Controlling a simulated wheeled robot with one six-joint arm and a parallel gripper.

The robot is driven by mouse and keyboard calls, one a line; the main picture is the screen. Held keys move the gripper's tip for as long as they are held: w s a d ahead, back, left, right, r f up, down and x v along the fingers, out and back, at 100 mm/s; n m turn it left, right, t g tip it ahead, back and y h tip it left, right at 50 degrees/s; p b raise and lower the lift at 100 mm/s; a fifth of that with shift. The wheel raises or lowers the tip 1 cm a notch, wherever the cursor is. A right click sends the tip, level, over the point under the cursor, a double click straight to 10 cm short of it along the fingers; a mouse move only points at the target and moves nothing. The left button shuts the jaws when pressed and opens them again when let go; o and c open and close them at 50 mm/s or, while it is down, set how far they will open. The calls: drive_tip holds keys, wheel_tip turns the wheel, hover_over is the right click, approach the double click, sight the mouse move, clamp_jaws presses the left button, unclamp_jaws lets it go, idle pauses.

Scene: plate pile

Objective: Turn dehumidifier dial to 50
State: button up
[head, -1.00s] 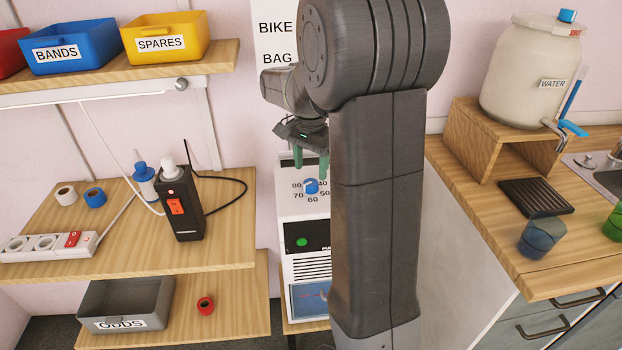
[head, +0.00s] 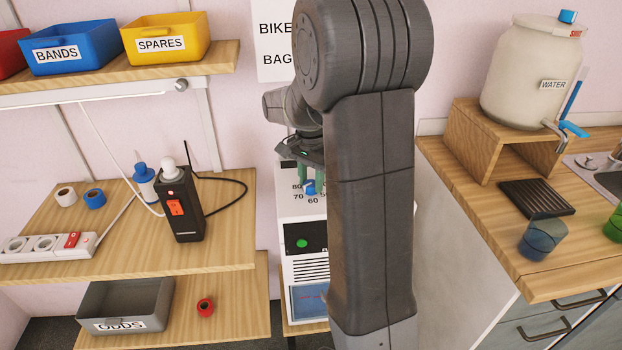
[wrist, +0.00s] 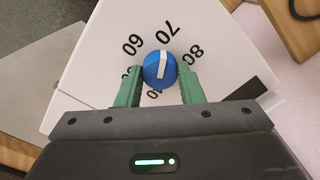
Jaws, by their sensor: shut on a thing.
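The white dehumidifier (head: 289,210) stands behind my arm in the head view, which hides its right side. Its blue dial (wrist: 148,74) has a white bar and sits among printed numbers on the top face. In the wrist view the bar's upper end points near the 70, with the 60 to its left and the 80 to its right; the 50 is mostly hidden by a finger. My gripper (wrist: 160,72) has its green fingers shut on the dial, one on each side. The dial (head: 310,188) also shows below the fingers in the head view.
A wooden shelf (head: 100,225) with a black device (head: 183,215) and cable is left of the dehumidifier. A counter (head: 480,210) with a water jar (head: 530,75) and cups is right. A green button (head: 302,243) is on the dehumidifier's front.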

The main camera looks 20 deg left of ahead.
drive_tip(key=shift+n, duration=0.3)
drive_tip(key=n+p, duration=0.1)
drive_tip(key=n, duration=0.1)
drive_tip(key=shift+r+n, duration=0.15)
drive_tip(key=shift+n, duration=0.25)
drive_tip(key=n+p, duration=0.1)
drive_tip(key=n, duration=0.2)
drive_tip(key=shift+n, duration=0.3)
drive_tip(key=n+p, duration=0.1)
drive_tip(key=n, duration=0.2)
drive_tip(key=shift+n, duration=0.3)
drive_tip(key=n+p, duration=0.1)
drive_tip(key=n, duration=0.2)
drive_tip(key=shift+n, duration=0.3)
drive_tip(key=n, duration=0.4)
drive_tip(key=shift+n, duration=0.3)
drive_tip(key=n+p, duration=0.1)
drive_tip(key=n, duration=0.3)
drive_tip(key=shift+n, duration=0.4)
